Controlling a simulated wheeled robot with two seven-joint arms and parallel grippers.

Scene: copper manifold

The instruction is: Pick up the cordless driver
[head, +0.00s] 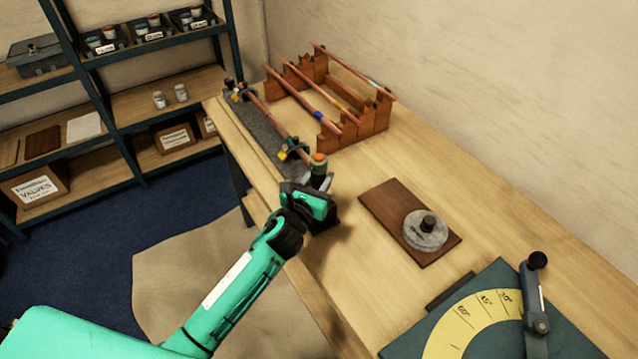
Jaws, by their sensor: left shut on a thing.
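The cordless driver (319,164) stands at the near end of the grey strip on the workbench. The gripper hides much of the driver's body. I cannot tell whether the base touches the bench. My right gripper is not in view.
Behind the driver, a copper pipe assembly (268,117) lies along the grey strip. A wooden rack (361,127) holds several pipes. To the right are a brown board (384,207) with a round metal piece (425,230) and a bending gauge (480,318). Shelves (165,95) stand at left.

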